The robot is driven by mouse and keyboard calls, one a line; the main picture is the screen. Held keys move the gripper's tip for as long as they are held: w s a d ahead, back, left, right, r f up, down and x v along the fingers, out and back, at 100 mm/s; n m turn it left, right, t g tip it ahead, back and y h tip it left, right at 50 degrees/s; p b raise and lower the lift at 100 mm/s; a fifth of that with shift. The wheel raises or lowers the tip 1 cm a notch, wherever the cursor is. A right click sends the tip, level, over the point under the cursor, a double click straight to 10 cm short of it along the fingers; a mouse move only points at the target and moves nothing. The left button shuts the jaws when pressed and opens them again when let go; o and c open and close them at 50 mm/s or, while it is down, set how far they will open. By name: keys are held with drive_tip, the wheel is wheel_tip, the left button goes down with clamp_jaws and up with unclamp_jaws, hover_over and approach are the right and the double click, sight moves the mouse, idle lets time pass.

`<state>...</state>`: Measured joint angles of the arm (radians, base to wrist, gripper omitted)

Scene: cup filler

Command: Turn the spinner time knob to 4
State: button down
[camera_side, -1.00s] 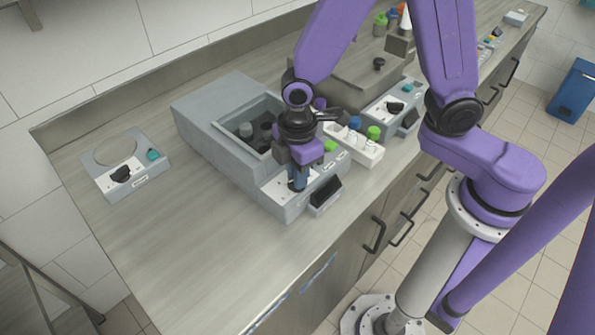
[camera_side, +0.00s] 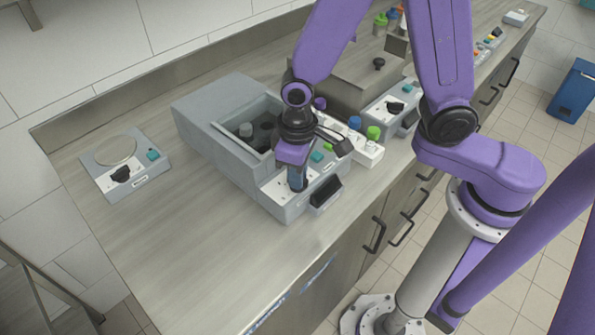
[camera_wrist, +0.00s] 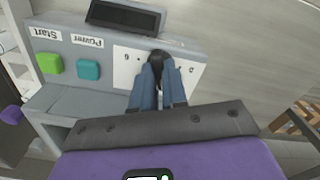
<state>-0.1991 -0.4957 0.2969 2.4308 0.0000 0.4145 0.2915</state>
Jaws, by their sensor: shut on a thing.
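The grey spinner (camera_side: 195,115) stands on the counter, with an open well on top. Its control panel faces front and carries a dark display (camera_wrist: 123,17), a green Start button (camera_wrist: 49,63) and a teal Power button (camera_wrist: 88,69). The black time knob (camera_wrist: 160,57) sits on a white dial plate (camera_wrist: 122,66) with small numbers around it. My gripper (camera_wrist: 158,75) points at the panel, with its blue fingers shut on the knob. In the side view my gripper (camera_side: 297,184) hides the knob. The fingers cover much of the dial, and I cannot read the knob's setting.
A white rack (camera_side: 368,153) with blue- and green-capped bottles stands close to the right of the spinner. A small grey device (camera_side: 125,165) with a black knob is at the left. The counter's front left is clear.

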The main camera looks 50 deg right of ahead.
drive_tip(key=m, duration=0.5)
drive_tip(key=shift+m, duration=0.3)
drive_tip(key=m, duration=0.4)
drive_tip(key=shift+m, duration=0.3)
drive_tip(key=c, duration=1.2)
unclamp_jaws()
drive_tip(key=shift+o, duration=0.2)
drive_tip(key=shift+r, duration=0.1)
wheel_tip(320, 180, up, 17)
drive_tip(key=shift+r, duration=0.15)
